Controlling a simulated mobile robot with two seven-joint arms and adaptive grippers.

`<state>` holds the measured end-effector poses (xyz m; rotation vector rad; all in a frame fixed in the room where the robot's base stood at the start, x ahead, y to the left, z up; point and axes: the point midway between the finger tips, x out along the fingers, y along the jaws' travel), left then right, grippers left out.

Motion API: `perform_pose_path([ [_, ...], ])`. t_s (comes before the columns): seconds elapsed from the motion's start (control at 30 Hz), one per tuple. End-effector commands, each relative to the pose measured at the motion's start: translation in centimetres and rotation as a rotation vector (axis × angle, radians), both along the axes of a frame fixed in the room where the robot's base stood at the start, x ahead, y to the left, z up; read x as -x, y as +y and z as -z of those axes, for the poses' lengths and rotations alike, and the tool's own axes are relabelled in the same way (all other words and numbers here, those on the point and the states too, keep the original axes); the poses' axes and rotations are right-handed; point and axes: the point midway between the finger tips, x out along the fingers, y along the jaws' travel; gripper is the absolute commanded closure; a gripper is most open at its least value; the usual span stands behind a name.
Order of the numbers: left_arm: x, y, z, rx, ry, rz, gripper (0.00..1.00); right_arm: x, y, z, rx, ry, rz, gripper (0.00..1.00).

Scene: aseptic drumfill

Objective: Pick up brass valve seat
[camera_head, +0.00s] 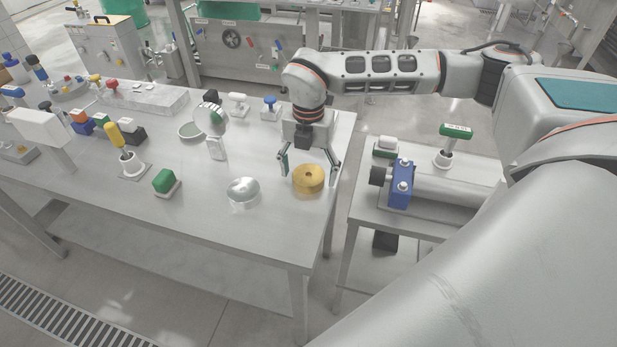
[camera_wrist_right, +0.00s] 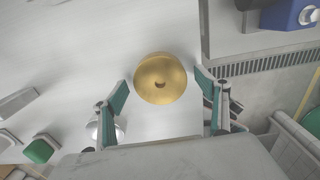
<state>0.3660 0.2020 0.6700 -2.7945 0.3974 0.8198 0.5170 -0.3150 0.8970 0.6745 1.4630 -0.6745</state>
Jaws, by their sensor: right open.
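In the right wrist view the brass valve seat (camera_wrist_right: 160,80) shows whole, just beyond the two fingertips of the gripper (camera_wrist_right: 162,88). The fingers do not appear to touch it. My left gripper is not in view.
A shiny steel dome (camera_head: 243,190) stands left of the brass piece. A green-topped block (camera_head: 166,181) sits further left. A side bench (camera_head: 430,215) with a blue valve block (camera_head: 401,183) stands to the right, across a gap. The table's front middle is clear.

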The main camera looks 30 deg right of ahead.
Motion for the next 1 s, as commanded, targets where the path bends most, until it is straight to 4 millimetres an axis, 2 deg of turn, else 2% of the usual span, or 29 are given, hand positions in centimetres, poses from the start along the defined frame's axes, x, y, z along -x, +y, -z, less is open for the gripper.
perform_pose_path([
  [0.07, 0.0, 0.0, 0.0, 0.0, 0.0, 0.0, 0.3, 0.0, 0.0, 0.0, 0.0, 0.0, 0.0, 0.29],
  [0.2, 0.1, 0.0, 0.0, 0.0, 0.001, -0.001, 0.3, 0.0, 0.0, 0.0, 0.0, 0.0, 0.0, 0.65],
  [0.23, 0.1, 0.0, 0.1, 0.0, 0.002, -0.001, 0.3, 0.0, 0.0, 0.0, 0.0, 0.0, 0.0, 0.72],
  [0.67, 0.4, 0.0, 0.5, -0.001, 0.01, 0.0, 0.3, -0.1, 0.0, -0.6, -0.001, -0.003, 0.0, 0.72],
  [0.87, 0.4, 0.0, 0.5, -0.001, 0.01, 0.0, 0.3, -0.2, 0.0, -2.6, -0.001, -0.004, 0.002, 0.72],
  [1.0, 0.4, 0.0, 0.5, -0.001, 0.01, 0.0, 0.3, -0.2, 0.0, -5.3, -0.002, -0.007, 0.001, 0.72],
])
